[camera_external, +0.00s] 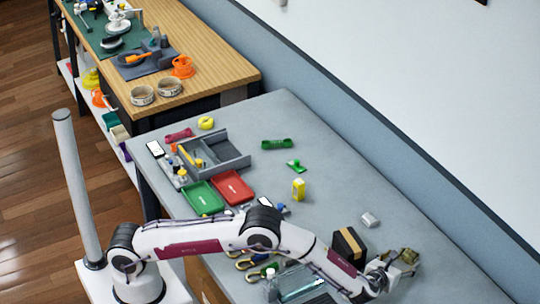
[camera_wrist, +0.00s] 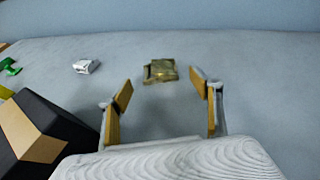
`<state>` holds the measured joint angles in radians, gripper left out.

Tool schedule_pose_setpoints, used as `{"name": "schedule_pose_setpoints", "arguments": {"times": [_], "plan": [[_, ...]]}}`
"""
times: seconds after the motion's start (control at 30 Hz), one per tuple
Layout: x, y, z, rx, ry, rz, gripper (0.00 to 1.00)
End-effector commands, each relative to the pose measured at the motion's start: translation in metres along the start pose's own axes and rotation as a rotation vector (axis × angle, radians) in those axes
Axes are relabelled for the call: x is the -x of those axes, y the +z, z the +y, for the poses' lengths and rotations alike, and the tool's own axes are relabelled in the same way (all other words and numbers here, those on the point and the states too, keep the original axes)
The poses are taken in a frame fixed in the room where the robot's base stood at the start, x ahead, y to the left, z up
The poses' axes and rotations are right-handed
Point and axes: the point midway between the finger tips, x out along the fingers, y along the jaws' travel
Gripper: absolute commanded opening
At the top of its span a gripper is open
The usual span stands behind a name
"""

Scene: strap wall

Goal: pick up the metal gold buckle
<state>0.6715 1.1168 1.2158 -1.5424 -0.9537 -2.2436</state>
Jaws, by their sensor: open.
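The gold metal buckle (camera_wrist: 160,70) lies flat on the grey table in the wrist view, ahead of the fingertips and roughly centred between them. My gripper (camera_wrist: 160,92) is open and empty, with its two tan-padded fingers spread apart. A clear gap of table shows between the fingers and the buckle. In the external view my gripper (camera_external: 400,262) is at the lower right, over the table. A small gold patch shows there by the fingers, but I cannot tell buckle from finger pads.
A black and tan box (camera_wrist: 42,132) stands close to the left of my gripper. A small white object (camera_wrist: 86,66) lies farther left, with a green piece (camera_wrist: 10,66) beyond it. The table (camera_wrist: 250,75) right of the buckle is clear; the wall rises behind.

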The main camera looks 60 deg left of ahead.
Motion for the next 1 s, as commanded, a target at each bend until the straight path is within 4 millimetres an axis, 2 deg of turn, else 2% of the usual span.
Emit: {"name": "schedule_pose_setpoints", "arguments": {"times": [0.1,0.33,0.9,0.93,1.0], "plan": [[-0.015,0.001,0.003,0.000,0.002,0.000,0.65],[-0.032,0.001,0.002,-0.001,-0.001,0.001,0.65],[-0.034,0.001,0.002,-0.001,-0.002,0.001,0.65],[-0.034,0.001,0.002,-0.001,-0.002,0.001,0.62],[-0.034,0.001,0.002,-0.001,-0.002,0.001,0.44]]}}
